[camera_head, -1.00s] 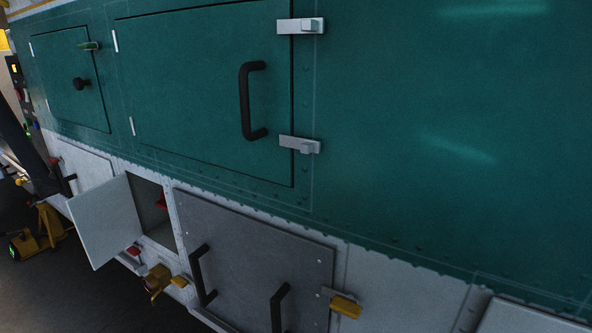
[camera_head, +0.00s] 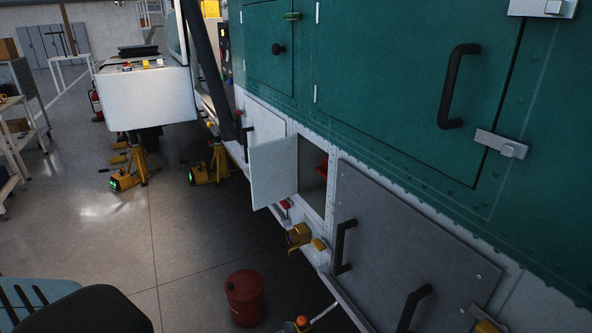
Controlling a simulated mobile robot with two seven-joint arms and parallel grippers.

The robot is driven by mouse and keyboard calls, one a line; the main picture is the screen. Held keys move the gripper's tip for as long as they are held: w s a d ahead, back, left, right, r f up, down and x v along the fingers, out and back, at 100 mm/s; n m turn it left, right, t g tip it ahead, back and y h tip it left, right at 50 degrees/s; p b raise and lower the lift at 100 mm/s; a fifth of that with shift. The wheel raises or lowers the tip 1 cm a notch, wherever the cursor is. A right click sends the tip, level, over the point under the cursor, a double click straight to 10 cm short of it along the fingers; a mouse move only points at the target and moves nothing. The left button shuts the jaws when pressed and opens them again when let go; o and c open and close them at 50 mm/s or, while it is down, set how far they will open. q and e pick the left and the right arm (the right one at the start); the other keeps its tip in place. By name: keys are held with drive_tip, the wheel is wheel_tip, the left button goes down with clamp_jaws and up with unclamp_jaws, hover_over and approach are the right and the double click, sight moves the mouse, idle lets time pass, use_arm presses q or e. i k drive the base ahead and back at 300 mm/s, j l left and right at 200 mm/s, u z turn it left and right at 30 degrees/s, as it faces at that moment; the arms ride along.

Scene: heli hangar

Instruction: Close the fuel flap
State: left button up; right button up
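The fuel flap (camera_head: 273,172) is a small pale grey door low on the white lower band of the green helicopter body. It stands open, swung out to the left of its square opening (camera_head: 312,176). Inside the recess a red part (camera_head: 321,168) shows at the right, partly hidden by the frame edge. Neither of my grippers is in view, and nothing touches the flap.
A large grey panel (camera_head: 400,250) with black handles is right of the opening. A yellow fitting (camera_head: 299,235) sits below it. A red canister (camera_head: 245,297) stands on the floor. Yellow jacks (camera_head: 210,168) stand farther back. Open floor (camera_head: 190,240) lies left of the flap.

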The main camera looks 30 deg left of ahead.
sight(273, 165)
drive_tip(key=j+z, duration=0.15)
drive_tip(key=z, duration=0.25)
drive_tip(key=j+z, duration=0.2)
drive_tip(key=z, duration=0.15)
drive_tip(key=j+z, duration=0.45)
drive_tip(key=j, duration=0.45)
drive_tip(key=j+z, duration=0.1)
drive_tip(key=j, duration=0.35)
drive_tip(key=k+j+z, duration=0.15)
drive_tip(key=j, duration=0.3)
drive_tip(key=k+j, duration=0.1)
drive_tip(key=j, duration=0.4)
drive_tip(key=k+j, duration=0.1)
drive_tip(key=j, duration=0.35)
drive_tip(key=k+j, duration=0.1)
drive_tip(key=j, duration=0.4)
drive_tip(key=k+j, duration=0.15)
drive_tip(key=j, duration=0.35)
drive_tip(key=i+z, duration=0.05)
